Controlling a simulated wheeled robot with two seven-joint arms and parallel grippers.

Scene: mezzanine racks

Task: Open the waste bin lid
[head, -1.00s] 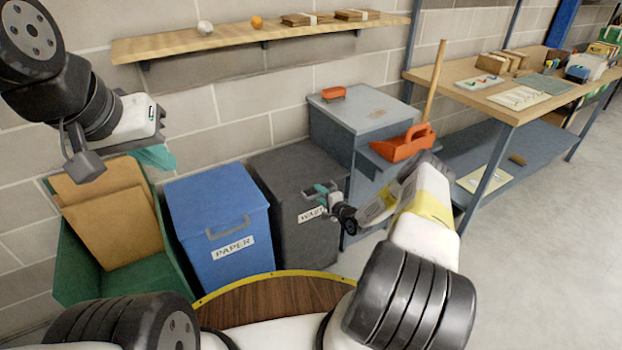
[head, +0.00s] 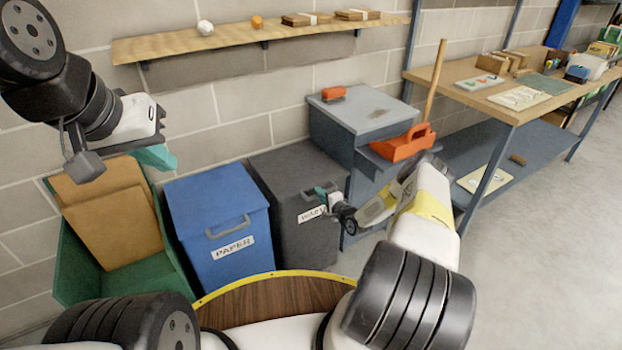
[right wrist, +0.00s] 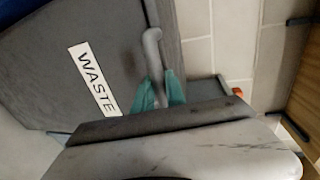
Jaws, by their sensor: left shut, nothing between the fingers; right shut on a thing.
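The dark grey waste bin (head: 290,167) stands right of the blue bin, with its lid lying down. Its white WASTE label (head: 308,214) is partly covered by my right gripper (head: 322,195) in the head view. In the right wrist view the label (right wrist: 95,78) and the grey bar handle (right wrist: 152,50) show clearly. The teal fingers of my right gripper (right wrist: 160,92) are shut on the handle, one on each side of it. My left gripper (head: 157,158) is shut and empty, above the green bin at the left.
The blue PAPER bin (head: 215,195) stands directly left of the waste bin. A green bin (head: 75,265) holds cardboard. A grey cabinet (head: 345,118) and an orange-red dustpan (head: 403,143) are close behind and right. Open floor (head: 540,250) lies at the right.

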